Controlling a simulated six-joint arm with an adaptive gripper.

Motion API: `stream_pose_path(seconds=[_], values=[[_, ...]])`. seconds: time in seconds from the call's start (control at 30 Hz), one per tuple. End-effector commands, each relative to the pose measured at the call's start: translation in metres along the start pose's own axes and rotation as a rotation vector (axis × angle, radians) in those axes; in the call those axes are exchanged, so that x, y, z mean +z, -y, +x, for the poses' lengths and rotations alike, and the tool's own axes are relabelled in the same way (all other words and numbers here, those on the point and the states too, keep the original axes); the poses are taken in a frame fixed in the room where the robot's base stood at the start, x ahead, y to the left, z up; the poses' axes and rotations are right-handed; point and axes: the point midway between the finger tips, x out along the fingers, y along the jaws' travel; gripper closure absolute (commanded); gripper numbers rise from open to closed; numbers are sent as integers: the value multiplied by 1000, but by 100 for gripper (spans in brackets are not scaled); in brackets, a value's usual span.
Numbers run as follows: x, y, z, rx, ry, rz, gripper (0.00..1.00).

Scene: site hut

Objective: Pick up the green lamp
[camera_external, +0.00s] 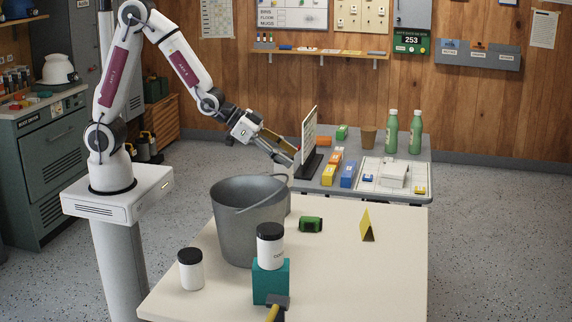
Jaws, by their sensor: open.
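A small green and black item (311,224) lies on the cream table, right of the grey bucket. It is the only thing here that could be the green lamp, but it is too small to be sure. My gripper (291,152) is open, with nothing seen between its fingers. It is high, behind and above the bucket, beside the upright white board on a dark stand. It is well apart from the green item.
The grey bucket (245,222) is tall. A white jar (190,269), a second jar (270,245) on a teal block (270,281), and a yellow sign (367,224) share the cream table (345,285). The white board (309,135), boxes and green bottles (390,133) stand on the grey back table.

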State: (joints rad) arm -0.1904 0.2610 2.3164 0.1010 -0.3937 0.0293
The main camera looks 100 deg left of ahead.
Motion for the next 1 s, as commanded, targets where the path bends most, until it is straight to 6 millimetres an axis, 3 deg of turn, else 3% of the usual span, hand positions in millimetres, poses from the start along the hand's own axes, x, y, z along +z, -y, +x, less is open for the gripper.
stream_pose_path(seconds=[0.4, 1.0], values=[[23, 17, 65, -11, -98, -9, 50], [62, 30, 116, -18, -207, -26, 50]])
